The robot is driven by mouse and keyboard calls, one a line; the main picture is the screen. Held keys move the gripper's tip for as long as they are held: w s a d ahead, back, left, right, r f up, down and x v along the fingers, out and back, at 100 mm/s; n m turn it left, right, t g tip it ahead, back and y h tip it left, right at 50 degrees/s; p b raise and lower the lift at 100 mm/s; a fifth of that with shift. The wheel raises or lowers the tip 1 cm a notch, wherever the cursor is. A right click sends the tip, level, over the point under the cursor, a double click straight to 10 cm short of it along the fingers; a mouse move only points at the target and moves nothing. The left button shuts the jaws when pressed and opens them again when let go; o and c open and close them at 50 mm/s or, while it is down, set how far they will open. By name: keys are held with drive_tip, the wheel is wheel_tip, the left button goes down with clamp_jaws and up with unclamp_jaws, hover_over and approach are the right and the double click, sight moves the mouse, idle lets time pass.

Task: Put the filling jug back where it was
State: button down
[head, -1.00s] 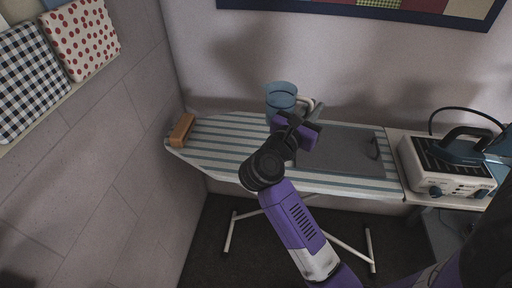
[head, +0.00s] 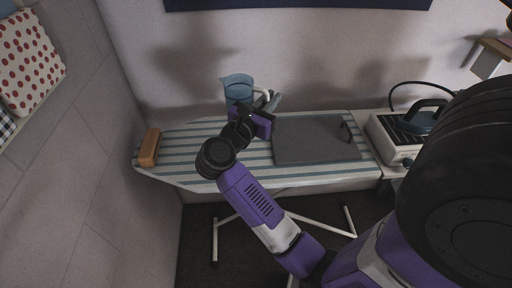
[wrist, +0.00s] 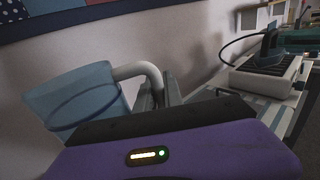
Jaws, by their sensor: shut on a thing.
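The filling jug (head: 238,88) is translucent blue with a white handle (head: 262,94). It is upright at the back of the striped ironing board (head: 190,139), left of the grey mat. My gripper (head: 268,104) is shut on the jug at its handle side. In the wrist view the jug (wrist: 75,100) is at the left, and its pale handle (wrist: 140,72) reaches to the gripper fingers (wrist: 160,92). My gripper's body hides the jug's lower part, so I cannot tell whether its base touches the board.
A grey mat (head: 312,140) lies on the board. A wooden block (head: 149,147) stands at the board's left end. A steam iron (head: 425,117) rests on its white station (head: 388,138) at the right.

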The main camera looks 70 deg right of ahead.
wheel_tip(320, 180, down, 17)
drive_tip(key=shift+f+p, duration=0.2)
drive_tip(key=shift+p, duration=0.25)
drive_tip(key=shift+f, duration=0.1)
drive_tip(key=shift+f, duration=0.1)
drive_tip(key=c, duration=1.5)
unclamp_jaws()
